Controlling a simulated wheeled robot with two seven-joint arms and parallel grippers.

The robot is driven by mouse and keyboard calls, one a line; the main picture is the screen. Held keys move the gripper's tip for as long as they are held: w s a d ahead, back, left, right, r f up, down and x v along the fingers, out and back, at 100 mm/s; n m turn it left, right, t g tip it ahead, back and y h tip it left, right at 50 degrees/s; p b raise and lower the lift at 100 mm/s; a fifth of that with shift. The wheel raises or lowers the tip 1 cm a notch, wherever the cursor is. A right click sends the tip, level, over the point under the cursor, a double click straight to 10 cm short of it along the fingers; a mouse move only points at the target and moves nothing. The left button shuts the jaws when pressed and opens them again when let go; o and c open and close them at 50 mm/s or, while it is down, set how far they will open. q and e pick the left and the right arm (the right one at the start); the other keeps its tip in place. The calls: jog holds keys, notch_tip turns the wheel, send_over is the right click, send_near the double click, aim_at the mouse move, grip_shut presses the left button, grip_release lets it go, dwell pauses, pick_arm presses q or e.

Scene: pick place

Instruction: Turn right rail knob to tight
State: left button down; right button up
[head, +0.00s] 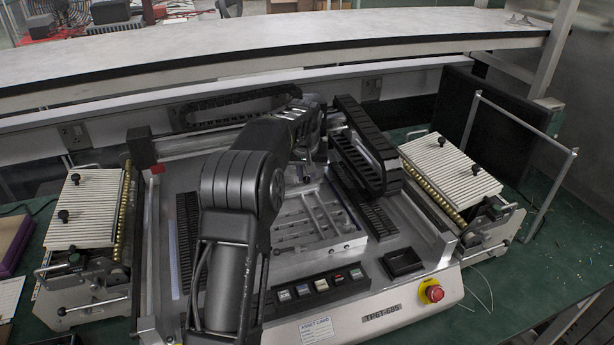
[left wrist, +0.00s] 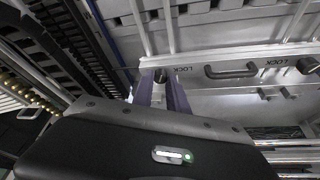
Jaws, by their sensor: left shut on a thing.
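My left gripper (left wrist: 166,88) is shut on a small dark rail knob (left wrist: 160,77) beside a LOCK label, at the edge of a metal frame with rails. The knob is mostly hidden between the fingers, so I cannot read its turn. A second dark knob (left wrist: 308,65) stands free by another LOCK label, past a dark handle (left wrist: 230,72). In the head view my left gripper (head: 306,168) points down at the far side of the railed metal fixture (head: 322,215); the arm hides the knobs there. My right gripper is not in view.
A black cable chain (head: 362,150) runs close to the right of my gripper. Slatted units (head: 85,208) and (head: 450,175) flank the machine. A button row (head: 318,284) and a red emergency stop (head: 432,291) are at the front.

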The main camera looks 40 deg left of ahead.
pick_arm(q)
jog(key=shift+m, duration=0.7)
jog(key=c, duration=1.3)
grip_release()
jog(key=shift+h, duration=0.3)
jog(key=b+v, duration=0.1)
jog(key=v, duration=0.6)
jog(key=shift+s+r, duration=0.25)
jog(key=shift+r, duration=0.1)
